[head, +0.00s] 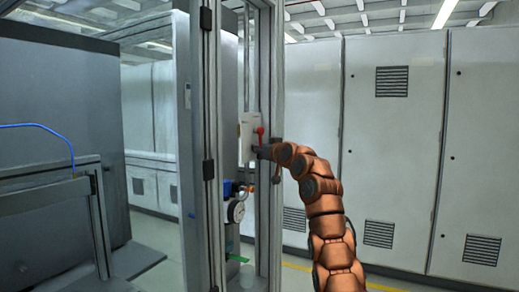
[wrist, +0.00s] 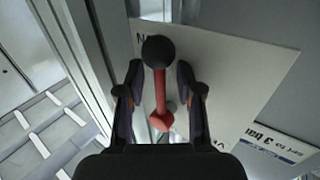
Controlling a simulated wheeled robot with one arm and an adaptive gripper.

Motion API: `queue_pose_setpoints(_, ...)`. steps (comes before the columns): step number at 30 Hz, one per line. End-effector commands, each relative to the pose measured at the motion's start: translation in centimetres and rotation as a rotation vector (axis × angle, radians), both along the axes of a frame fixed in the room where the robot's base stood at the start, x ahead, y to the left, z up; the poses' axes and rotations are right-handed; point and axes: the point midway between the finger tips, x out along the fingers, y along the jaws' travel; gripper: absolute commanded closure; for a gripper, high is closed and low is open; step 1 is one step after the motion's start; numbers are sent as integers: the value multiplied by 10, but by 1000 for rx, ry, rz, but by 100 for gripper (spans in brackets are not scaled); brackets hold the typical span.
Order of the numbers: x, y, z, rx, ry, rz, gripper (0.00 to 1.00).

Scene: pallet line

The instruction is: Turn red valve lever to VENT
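The red valve lever (wrist: 160,90) has a black ball knob and a red hub, and it is mounted on a white plate (wrist: 235,75). The plate bears partly hidden letters near the knob and near the hub; the word VENT cannot be read in full. My gripper (wrist: 159,72) is open, with one dark finger on each side of the lever and visible gaps between. In the head view the red of the lever (head: 260,132) shows just above my gripper (head: 262,152), beside the post.
A round gauge (head: 237,211) and a blue fitting (head: 228,189) sit lower on the frame. A grey upright post (head: 209,110) stands left of the plate. Grey cabinets (head: 395,150) line the right.

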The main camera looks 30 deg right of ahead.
Motion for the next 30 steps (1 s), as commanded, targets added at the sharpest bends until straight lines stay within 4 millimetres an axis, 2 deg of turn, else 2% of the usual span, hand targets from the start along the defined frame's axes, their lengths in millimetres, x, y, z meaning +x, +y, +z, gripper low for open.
queue_pose_setpoints(4, 0, 0, 0, 0, 0, 0, 66)
queue_pose_setpoints(14, -1, -1, 0, 0, -1, -1, 100)
queue_pose_setpoints(29, -1, -1, 0, 0, -1, -2, 100)
queue_pose_setpoints(30, -1, 5, 1, -2, -4, -1, 100)
